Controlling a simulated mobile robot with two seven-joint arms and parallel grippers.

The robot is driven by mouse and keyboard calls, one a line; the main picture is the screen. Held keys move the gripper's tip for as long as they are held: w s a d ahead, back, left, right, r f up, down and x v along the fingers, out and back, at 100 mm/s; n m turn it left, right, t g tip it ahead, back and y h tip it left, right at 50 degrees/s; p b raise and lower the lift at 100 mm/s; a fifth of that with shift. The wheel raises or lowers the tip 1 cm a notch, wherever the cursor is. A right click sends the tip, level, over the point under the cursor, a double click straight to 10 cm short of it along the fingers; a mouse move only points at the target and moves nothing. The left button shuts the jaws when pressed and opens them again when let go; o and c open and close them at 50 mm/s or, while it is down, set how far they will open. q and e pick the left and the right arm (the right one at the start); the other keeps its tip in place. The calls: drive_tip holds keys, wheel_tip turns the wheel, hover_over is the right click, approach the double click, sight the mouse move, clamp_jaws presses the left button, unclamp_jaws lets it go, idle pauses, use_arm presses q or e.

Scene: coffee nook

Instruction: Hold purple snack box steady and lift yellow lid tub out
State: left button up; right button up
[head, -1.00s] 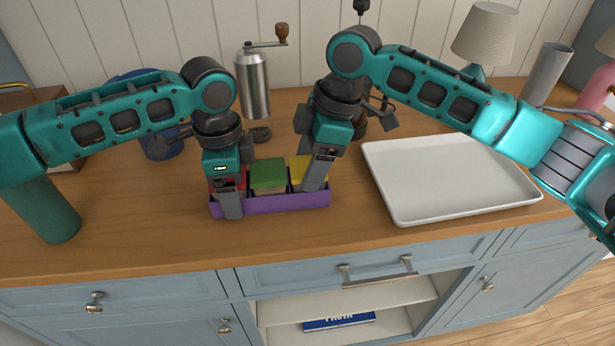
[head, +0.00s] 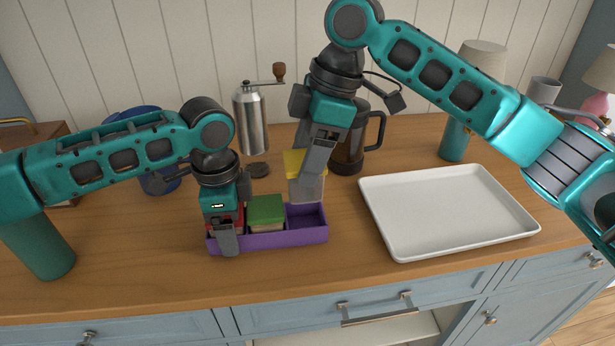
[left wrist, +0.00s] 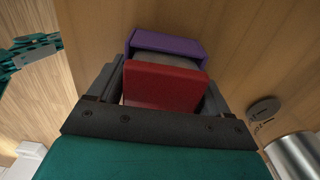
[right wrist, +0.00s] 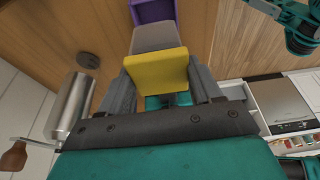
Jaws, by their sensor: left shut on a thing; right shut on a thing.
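The purple snack box (head: 285,238) sits on the wooden counter, its right compartment empty. A red lid tub fills the left one and a green lid tub (head: 266,208) the middle one. My left gripper (head: 229,228) is shut across the box's left end, one finger outside the front wall; the far finger is hidden. The red lid (left wrist: 162,88) lies between its fingers in the left wrist view. My right gripper (head: 310,170) is shut on the yellow lid tub (head: 291,163), holding it above the empty compartment. The yellow lid (right wrist: 157,72) fills the jaws in the right wrist view.
A white tray (head: 445,210) lies right of the box. A blue vessel (head: 160,180) is behind my left arm. A lamp (head: 482,60) stands at the back right. The counter's front strip is clear.

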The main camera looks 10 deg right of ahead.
idle(0.3)
use_arm(q)
drive_tip(key=o, duration=1)
